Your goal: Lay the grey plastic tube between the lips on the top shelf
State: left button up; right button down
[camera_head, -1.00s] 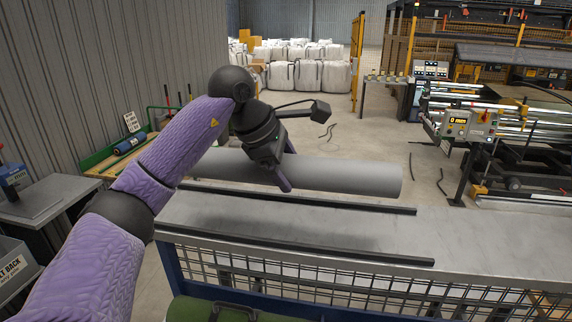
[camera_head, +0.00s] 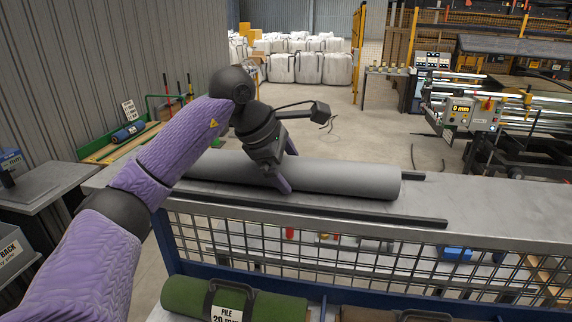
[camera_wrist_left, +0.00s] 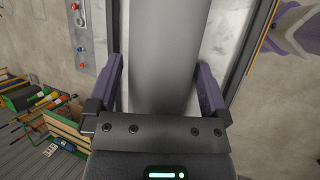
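The grey plastic tube (camera_head: 335,178) lies along the top shelf (camera_head: 490,212), low over its surface and between the two black lips. The front lip (camera_head: 400,215) runs in front of the tube. The rear lip (camera_head: 413,176) is mostly hidden behind it, with its right end showing. My left gripper (camera_head: 284,184) comes down on the tube near its middle. The left wrist view shows the tube (camera_wrist_left: 165,50) between the two fingers (camera_wrist_left: 160,85), which sit close against its sides. Whether the tube's underside touches the shelf is hard to tell. My right gripper is out of view.
A wire mesh panel (camera_head: 330,255) hangs below the shelf's front edge. A green turf roll (camera_head: 185,296) with a label lies lower in front. A grey side table (camera_head: 40,185) stands at the left. The shelf's right part is clear.

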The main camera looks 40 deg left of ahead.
pick_arm(q)
jog(key=v, duration=1)
